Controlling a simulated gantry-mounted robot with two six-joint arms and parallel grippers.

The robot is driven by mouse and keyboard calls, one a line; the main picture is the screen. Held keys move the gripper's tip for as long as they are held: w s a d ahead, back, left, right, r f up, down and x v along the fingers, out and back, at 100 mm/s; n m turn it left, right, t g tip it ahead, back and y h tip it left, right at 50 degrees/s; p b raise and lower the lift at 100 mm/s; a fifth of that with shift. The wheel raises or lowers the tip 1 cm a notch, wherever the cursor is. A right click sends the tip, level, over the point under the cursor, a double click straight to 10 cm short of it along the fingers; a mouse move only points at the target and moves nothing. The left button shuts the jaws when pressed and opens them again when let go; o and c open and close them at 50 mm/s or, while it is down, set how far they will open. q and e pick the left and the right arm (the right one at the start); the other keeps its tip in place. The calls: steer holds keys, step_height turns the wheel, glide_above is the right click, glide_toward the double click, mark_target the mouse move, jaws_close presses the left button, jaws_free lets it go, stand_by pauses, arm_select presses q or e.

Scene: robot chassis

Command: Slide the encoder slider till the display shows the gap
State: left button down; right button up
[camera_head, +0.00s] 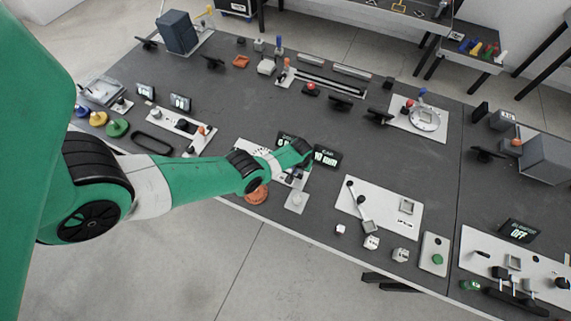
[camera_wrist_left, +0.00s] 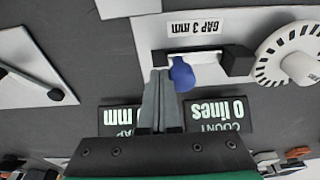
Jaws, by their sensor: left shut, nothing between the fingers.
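The encoder plate (camera_wrist_left: 270,90) carries a label reading "GAP 3 mm" (camera_wrist_left: 195,27), a black-ended slide, a blue slider knob (camera_wrist_left: 182,75) and a slotted white disc (camera_wrist_left: 295,62). My left gripper (camera_wrist_left: 162,78) is shut and empty, its fingertips close beside the knob's left side in the wrist view; I cannot tell whether they touch. The gap display (camera_head: 326,157) reads "10 mm" in the head view. The count display (camera_wrist_left: 218,115) reads "0 lines". In the head view my left arm covers much of the plate (camera_head: 250,148). My right gripper is out of view.
A white plate with a lever (camera_head: 378,208) lies to the right of the encoder in the head view. An orange disc (camera_head: 257,194) and a small light block (camera_head: 296,201) sit near the table's front edge.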

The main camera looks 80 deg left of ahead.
arm_select(q)
steer(key=shift+s+a, duration=0.2)
steer(key=shift+s, duration=0.1)
stand_by(0.9)
steer(key=shift+w+d, duration=0.1)
steer(key=shift+w, duration=0.1)
steer(key=shift+w+d, duration=0.25)
steer(key=shift+w, duration=0.1)
steer(key=w+a+p+v, duration=0.1)
steer(key=p+v, duration=0.6)
steer(key=shift+r+p, duration=0.4)
steer(key=shift+r, duration=0.2)
steer(key=shift+s+a, duration=0.1)
steer(key=shift+s, duration=0.05)
